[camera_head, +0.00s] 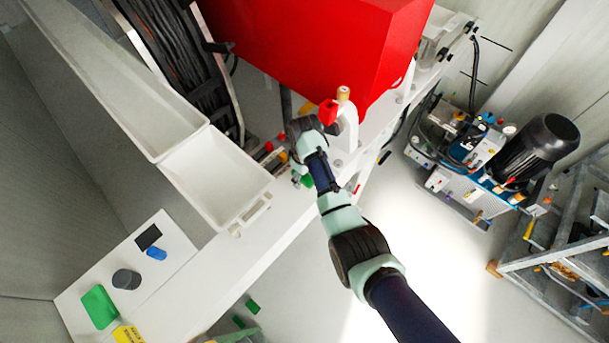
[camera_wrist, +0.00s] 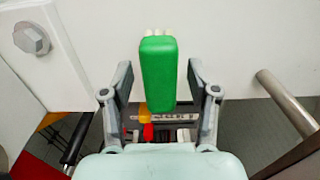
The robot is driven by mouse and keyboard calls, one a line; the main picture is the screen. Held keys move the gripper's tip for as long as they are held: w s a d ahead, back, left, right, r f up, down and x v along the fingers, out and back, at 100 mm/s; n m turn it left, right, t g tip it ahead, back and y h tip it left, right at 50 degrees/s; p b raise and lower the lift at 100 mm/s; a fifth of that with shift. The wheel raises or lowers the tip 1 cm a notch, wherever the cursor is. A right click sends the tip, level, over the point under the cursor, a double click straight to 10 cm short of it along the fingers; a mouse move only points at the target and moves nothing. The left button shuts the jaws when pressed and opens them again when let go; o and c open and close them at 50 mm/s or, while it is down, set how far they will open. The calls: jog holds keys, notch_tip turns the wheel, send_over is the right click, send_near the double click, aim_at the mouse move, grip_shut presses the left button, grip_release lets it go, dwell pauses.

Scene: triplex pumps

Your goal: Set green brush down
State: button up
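The green brush (camera_wrist: 158,72), a green block with pale bristles at its far end, stands out between the fingers of my gripper (camera_wrist: 158,75) in the wrist view. A gap shows between each finger and the brush's sides, so the gripper looks open around it. A white surface (camera_wrist: 225,45) lies behind the brush; whether they touch I cannot tell. In the head view my gripper (camera_head: 299,174) is over the white bench's edge (camera_head: 285,205), with a small green part (camera_head: 307,181) beside it, partly hidden by my arm.
A big red box (camera_head: 310,45) stands beyond my wrist. White trays (camera_head: 215,180) are to the left. A white panel (camera_head: 175,245) at lower left carries a green block (camera_head: 100,307), a dark cylinder (camera_head: 126,279) and a blue item (camera_head: 156,253). A pump unit (camera_head: 480,160) stands at right.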

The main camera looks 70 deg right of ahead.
notch_tip(320, 180, up, 12)
jog(key=p, duration=0.1)
jog(key=shift+r+p, duration=0.15)
jog(key=shift+p, duration=0.2)
dwell(0.4)
